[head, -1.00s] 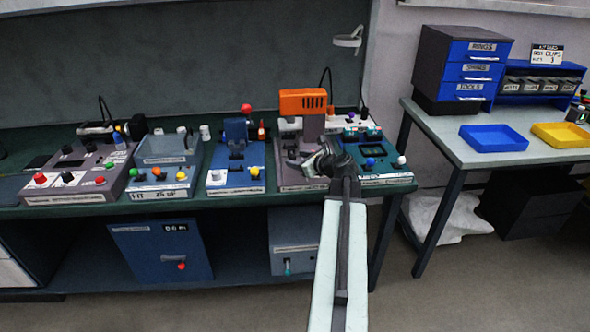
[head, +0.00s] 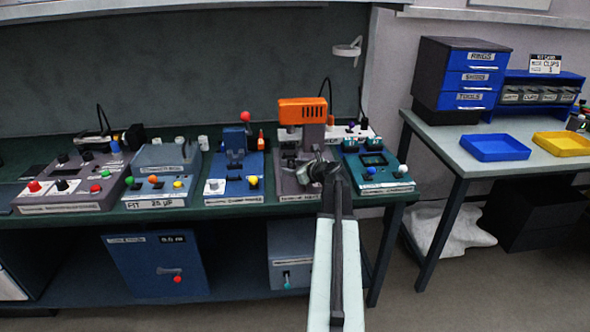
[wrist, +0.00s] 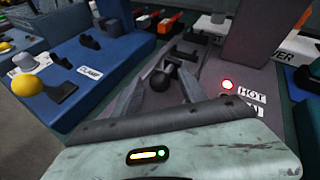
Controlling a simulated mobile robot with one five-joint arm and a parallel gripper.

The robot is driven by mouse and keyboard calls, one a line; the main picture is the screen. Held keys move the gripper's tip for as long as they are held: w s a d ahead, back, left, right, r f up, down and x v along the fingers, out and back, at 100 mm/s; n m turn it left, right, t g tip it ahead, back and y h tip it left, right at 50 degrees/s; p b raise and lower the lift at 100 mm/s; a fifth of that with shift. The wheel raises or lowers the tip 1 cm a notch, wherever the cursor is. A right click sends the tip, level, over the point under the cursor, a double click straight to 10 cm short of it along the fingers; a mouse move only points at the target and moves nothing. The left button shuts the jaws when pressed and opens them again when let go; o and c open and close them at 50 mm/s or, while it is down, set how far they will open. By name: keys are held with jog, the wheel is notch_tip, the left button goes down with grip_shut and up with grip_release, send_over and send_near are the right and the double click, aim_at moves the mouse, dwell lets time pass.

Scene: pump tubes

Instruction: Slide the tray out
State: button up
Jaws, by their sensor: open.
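The heat press has an orange head (head: 303,111) and a grey base, and stands on the green bench. In the wrist view a black ball knob (wrist: 159,81) sits at the near end of a dark, slotted part (wrist: 185,52) on the grey base, which looks like the tray. My gripper (wrist: 157,92) is open, with one finger on each side of the knob. I cannot tell whether the fingers touch it. In the head view my gripper (head: 314,172) is at the press front and hides much of this part.
A blue clamp station (head: 234,170) stands close on the left of the press and a teal station (head: 378,171) close on the right. A lit red lamp (wrist: 227,84) shows beside a HOT label (wrist: 252,95). Blue (head: 495,148) and yellow trays (head: 562,144) lie on the right table.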

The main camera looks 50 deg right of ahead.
grip_shut()
dwell(1.3)
